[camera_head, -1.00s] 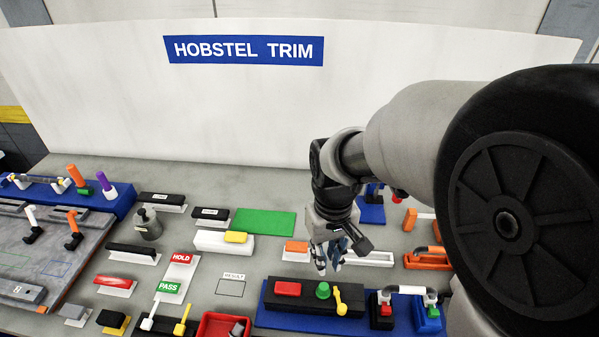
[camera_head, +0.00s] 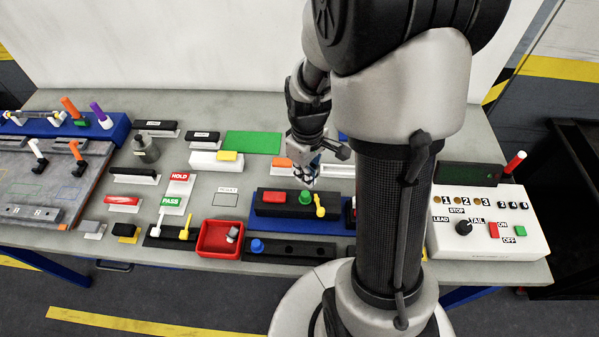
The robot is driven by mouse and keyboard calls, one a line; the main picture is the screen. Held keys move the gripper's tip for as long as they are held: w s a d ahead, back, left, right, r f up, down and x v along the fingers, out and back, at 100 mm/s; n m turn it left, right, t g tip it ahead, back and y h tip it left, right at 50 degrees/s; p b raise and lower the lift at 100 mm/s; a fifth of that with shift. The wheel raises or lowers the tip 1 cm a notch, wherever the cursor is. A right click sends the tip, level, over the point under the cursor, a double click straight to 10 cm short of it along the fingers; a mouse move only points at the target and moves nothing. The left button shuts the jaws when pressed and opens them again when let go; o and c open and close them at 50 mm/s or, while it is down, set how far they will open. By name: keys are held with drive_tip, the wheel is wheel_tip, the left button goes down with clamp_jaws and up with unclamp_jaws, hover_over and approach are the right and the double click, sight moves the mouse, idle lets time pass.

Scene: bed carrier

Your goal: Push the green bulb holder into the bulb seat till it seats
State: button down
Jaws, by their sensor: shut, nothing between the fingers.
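A green round piece (camera_head: 306,197), which looks like the bulb holder, stands upright on a black block (camera_head: 272,209) on a blue base. I cannot tell the bulb seat apart, nor how deep the green piece sits. My gripper (camera_head: 305,178) is shut and empty, pointing down. In the picture it is just above and behind the green piece; I cannot tell whether they touch.
My arm hides the bench right of the black block. A red tray (camera_head: 209,251) and a black strip with a blue knob (camera_head: 257,246) lie in front. A white control box (camera_head: 460,245) stands right. A green mat (camera_head: 252,143) lies clear behind.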

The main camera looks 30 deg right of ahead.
sight(305, 193)
drive_tip(key=shift+f+b, duration=2.05)
drive_tip(key=shift+f, duration=0.65)
drive_tip(key=shift+f+b, duration=0.3)
drive_tip(key=shift+f, duration=0.15)
drive_tip(key=shift+r, duration=0.15)
wheel_tip(305, 193, up, 3)
drive_tip(key=p, duration=0.2)
drive_tip(key=shift+p, duration=0.35)
wheel_tip(305, 193, up, 12)
drive_tip(key=shift+f, duration=0.2)
